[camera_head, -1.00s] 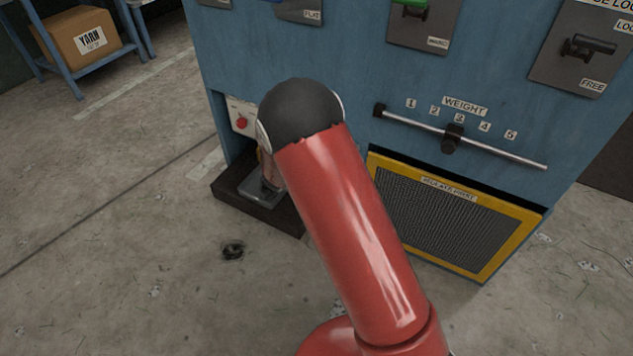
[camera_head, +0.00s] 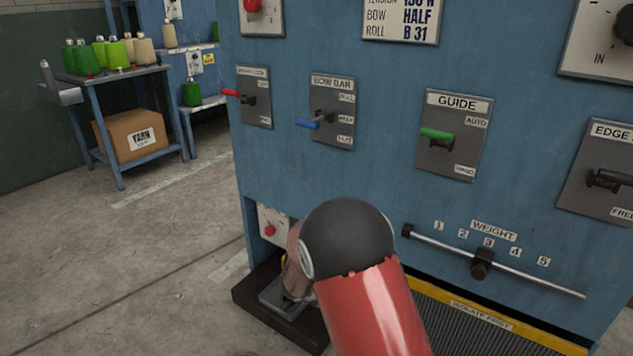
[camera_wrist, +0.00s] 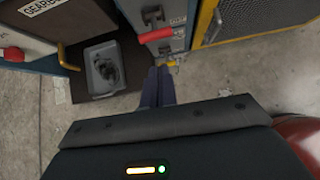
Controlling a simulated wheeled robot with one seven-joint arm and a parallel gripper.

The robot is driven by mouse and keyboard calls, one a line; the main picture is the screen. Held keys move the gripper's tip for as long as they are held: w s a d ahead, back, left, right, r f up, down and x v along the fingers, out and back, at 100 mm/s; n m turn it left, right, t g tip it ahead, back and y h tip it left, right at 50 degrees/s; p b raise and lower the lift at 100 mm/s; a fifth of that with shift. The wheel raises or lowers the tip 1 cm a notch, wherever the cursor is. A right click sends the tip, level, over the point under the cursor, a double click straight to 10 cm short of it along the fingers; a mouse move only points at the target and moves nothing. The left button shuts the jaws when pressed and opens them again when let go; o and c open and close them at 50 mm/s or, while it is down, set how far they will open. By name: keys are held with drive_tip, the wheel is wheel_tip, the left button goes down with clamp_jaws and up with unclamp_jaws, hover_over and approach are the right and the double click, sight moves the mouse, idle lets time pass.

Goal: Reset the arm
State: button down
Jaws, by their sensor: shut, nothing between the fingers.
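My red arm with its black joint cap rises from the bottom of the head view, in front of the blue machine (camera_head: 345,190). My gripper is hidden in the head view. In the wrist view my gripper (camera_wrist: 158,75) shows as two dark fingers lying together, shut and empty. The fingertips point towards the foot of the machine, just right of a grey tray (camera_wrist: 90,80) with a dark lump in it. I cannot tell how far the fingertips are from the panel or floor.
A panel with a red handle (camera_wrist: 158,35) lies beyond the fingertips. A yellow-framed mesh guard (camera_wrist: 240,22) is at the upper right. In the head view, a weight bar (camera_head: 535,281) crosses the machine front. A table with cones (camera_head: 115,72) stands back left. Open floor (camera_head: 130,270) lies left.

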drive_tip(key=s+d+r+m+g, duration=0.1)
drive_tip(key=s+d+r+m, duration=0.5)
drive_tip(key=r, duration=0.3)
drive_tip(key=s+d+r+m+g, duration=0.1)
drive_tip(key=s+d+r+m, duration=0.4)
drive_tip(key=s+r+m, duration=0.3)
drive_tip(key=s+r+m+y, duration=0.2)
drive_tip(key=s+r+m, duration=0.1)
drive_tip(key=s+m, duration=0.4)
drive_tip(key=s+a+r+m+y, duration=0.1)
drive_tip(key=s+r+m+y, duration=0.2)
drive_tip(key=s+m, duration=0.4)
drive_tip(key=shift+s+a+r+t, duration=0.35)
drive_tip(key=shift+s+r, duration=0.35)
drive_tip(key=shift+s, duration=1.3)
